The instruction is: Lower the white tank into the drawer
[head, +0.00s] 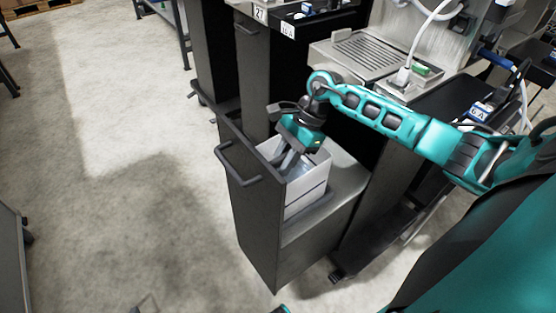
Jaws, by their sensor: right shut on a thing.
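The white tank (308,189) is an open-topped box in the middle of the head view. It is upright, inside the pulled-out dark drawer (258,222), close behind the drawer's tall front panel. The drawer's low side rail crosses in front of the tank's lower part. I cannot tell whether the tank's bottom touches the drawer floor. My right gripper (287,161) points down at the tank's top and is shut on the tank. Its fingertips are partly hidden by the tank's walls. My left gripper is not in view.
The drawer's bar handle (236,164) sticks out to the left. Another dark drawer front (253,80) stands behind it, labelled 27 above. A counter with a drip grate (368,52) and a white hose is at the upper right. The floor at left is mostly free.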

